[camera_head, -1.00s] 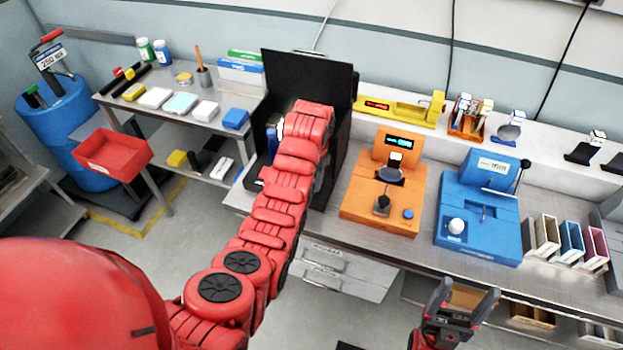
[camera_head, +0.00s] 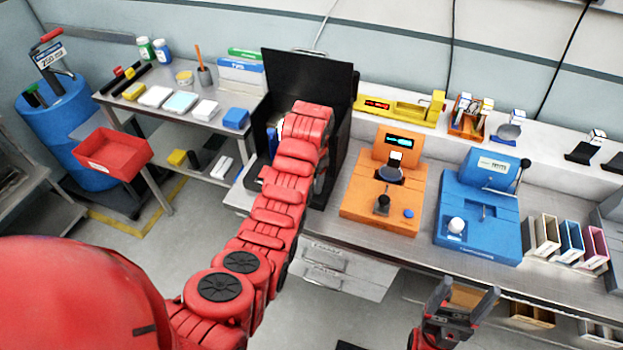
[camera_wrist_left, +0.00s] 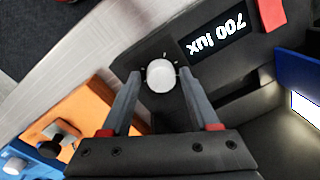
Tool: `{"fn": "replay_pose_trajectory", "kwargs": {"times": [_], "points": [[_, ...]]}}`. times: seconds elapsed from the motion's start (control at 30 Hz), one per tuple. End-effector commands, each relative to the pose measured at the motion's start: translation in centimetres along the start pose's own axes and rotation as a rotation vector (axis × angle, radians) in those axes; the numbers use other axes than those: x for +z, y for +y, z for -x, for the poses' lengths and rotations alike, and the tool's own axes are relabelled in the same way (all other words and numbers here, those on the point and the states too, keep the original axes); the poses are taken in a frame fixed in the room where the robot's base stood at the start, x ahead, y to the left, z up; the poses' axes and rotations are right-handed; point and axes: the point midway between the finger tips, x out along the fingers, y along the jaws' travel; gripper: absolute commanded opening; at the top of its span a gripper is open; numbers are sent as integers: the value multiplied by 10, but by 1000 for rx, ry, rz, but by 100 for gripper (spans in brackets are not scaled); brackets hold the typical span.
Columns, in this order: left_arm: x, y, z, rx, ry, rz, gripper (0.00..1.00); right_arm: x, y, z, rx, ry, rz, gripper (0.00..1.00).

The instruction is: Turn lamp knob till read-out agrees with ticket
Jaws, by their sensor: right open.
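The lamp knob (camera_wrist_left: 160,75) is a round white knob on a dark panel, with small tick marks around it. The read-out (camera_wrist_left: 217,37) beside it shows "700 lux", upside down in the left wrist view. My left gripper (camera_wrist_left: 160,73) is open, one finger on each side of the knob, with gaps visible. In the head view it is hidden behind my red left arm, at the black booth (camera_head: 335,85). My right gripper (camera_head: 468,290) is open and empty in front of the bench. I cannot make out the ticket.
Right of the booth stand an orange device (camera_head: 355,200) and a blue device (camera_head: 480,235) on the bench. A yellow device (camera_head: 410,110) sits on the shelf behind. A red tray (camera_head: 112,155) is at left. The floor in front is clear.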

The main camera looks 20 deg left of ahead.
Motion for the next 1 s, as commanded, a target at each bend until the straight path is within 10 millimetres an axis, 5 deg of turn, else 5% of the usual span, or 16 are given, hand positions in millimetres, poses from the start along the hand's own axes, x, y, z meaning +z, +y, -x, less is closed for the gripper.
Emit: {"fn": "replay_pose_trajectory", "kwargs": {"times": [0.47,1.0], "points": [[-1,-1,12,-2,3,0,75,-2,0,-10,0,0,0,74],[-1,-1,118,-4,1,0,75,-20,6,-115,0,0,0,74]]}}
